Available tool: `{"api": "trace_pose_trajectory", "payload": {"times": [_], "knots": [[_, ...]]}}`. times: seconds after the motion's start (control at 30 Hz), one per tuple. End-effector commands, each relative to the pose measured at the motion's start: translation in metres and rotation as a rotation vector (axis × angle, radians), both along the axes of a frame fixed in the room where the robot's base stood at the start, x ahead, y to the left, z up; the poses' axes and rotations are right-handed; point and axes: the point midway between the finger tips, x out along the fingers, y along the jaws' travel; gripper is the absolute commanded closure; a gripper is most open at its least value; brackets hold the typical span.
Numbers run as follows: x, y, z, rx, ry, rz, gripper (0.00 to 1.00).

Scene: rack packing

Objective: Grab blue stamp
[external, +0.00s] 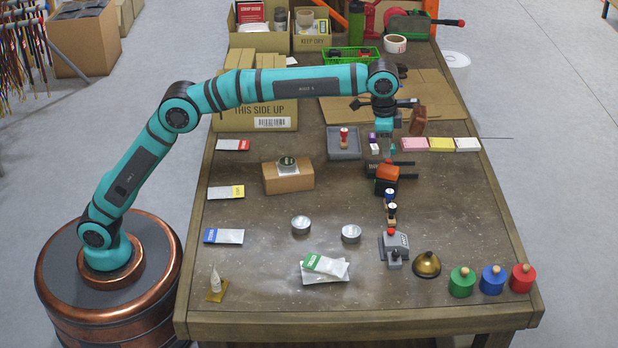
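A small stamp with a dark blue top (390,194) stands on the table right of centre, close to a dark-topped one (392,209). My gripper (386,155) points down from the arm's end, farther back on the table than the blue stamp and apart from it. Its fingers are small and blend with dark items around them, so their opening is unclear. A red-handled stamp (344,137) stands in a grey tray (335,153) to the left of my gripper. Small purple-and-white items (374,149) are just left of my gripper.
An orange-and-black item (387,173) lies between my gripper and the blue stamp. A grey device with a red knob (394,244) and a brass dome (427,264) are nearer the front. Green, blue (492,281) and red cylinders line the front right.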

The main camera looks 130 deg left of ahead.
Motion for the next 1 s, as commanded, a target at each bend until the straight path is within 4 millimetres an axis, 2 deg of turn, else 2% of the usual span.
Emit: {"api": "trace_pose_trajectory", "payload": {"times": [0.17,0.7,1.0], "knots": [[0.001,0.003,-0.016,-0.005,0.005,0.002,0.69],[0.010,0.009,-0.107,-0.004,0.004,0.002,0.69],[0.012,0.010,-0.125,-0.004,0.004,0.001,0.69]]}}
